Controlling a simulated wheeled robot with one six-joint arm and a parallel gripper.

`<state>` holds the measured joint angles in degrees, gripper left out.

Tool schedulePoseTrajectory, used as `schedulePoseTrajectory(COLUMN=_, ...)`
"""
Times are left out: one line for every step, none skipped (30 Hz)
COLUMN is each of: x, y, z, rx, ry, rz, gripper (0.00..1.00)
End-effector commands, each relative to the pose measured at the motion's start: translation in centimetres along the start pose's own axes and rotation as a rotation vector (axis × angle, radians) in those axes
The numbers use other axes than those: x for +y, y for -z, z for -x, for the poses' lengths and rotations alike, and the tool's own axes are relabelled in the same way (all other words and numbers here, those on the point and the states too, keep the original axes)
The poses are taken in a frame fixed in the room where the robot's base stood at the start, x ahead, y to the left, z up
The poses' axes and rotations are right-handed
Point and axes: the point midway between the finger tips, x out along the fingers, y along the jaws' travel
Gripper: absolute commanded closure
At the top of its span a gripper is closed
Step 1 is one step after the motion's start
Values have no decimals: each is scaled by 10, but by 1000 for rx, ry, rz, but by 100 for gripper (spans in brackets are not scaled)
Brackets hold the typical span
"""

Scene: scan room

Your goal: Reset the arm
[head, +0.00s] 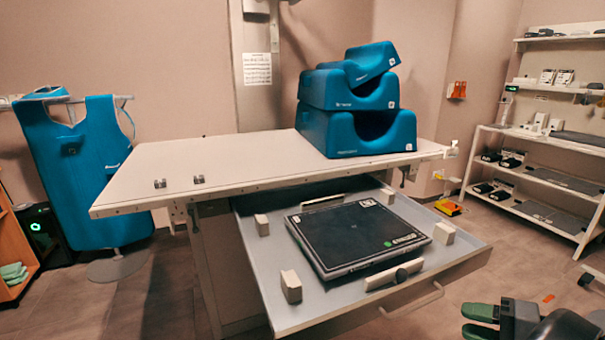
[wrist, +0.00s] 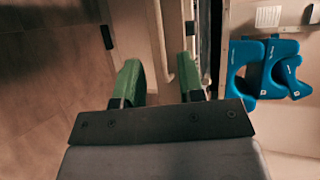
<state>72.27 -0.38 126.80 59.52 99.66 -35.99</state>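My gripper (head: 480,322) shows at the lower right corner of the head view, its green fingers pointing left. In the wrist view my gripper (wrist: 158,80) has its two green fingers spread apart with nothing between them. It is open and empty, to the right of the pulled-out drawer (head: 463,255) and apart from it. Most of the arm is outside the head view.
The table (head: 240,160) bears stacked blue cushions (head: 350,130), which also show in the wrist view (wrist: 243,85). A dark flat panel (head: 350,232) lies in the drawer. A blue apron (head: 75,170) hangs left. Shelves (head: 545,145) stand right. Floor between drawer and shelves is mostly clear.

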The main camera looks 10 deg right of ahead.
Motion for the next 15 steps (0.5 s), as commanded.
schedulePoseTrajectory(x=-30, y=-12, z=-10, rx=-54, ry=-73, rz=4, gripper=64)
schedulePoseTrajectory(x=-40, y=-19, z=-18, rx=-85, ry=-127, rz=5, gripper=64)
schedulePoseTrajectory(x=-52, y=-30, z=-28, rx=-128, ry=-206, rz=10, gripper=64)
schedulePoseTrajectory(x=-62, y=-39, z=-36, rx=-159, ry=-270, rz=20, gripper=64)
schedulePoseTrajectory(x=-72, y=-48, z=-42, rx=-188, ry=-338, rz=34, gripper=64)
schedulePoseTrajectory(x=-83, y=-60, z=-50, rx=-220, ry=-428, rz=58, gripper=64)
schedulePoseTrajectory(x=-92, y=-68, z=-54, rx=-240, ry=-494, rz=82, gripper=64)
schedulePoseTrajectory(x=-100, y=-77, z=-57, rx=-257, ry=-556, rz=108, gripper=64)
schedulePoseTrajectory(x=-111, y=-87, z=-61, rx=-275, ry=-638, rz=152, gripper=64)
schedulePoseTrajectory(x=-119, y=-94, z=-63, rx=-284, ry=-696, rz=188, gripper=64)
schedulePoseTrajectory(x=-128, y=-101, z=-64, rx=-291, ry=-750, rz=229, gripper=64)
schedulePoseTrajectory(x=-139, y=-109, z=-65, rx=-294, ry=-816, rz=288, gripper=64)
schedulePoseTrajectory(x=-148, y=-115, z=-66, rx=-295, ry=-861, rz=334, gripper=64)
schedulePoseTrajectory(x=-156, y=-120, z=-66, rx=-292, ry=-900, rz=381, gripper=64)
schedulePoseTrajectory(x=-168, y=-125, z=-66, rx=-287, ry=-947, rz=447, gripper=64)
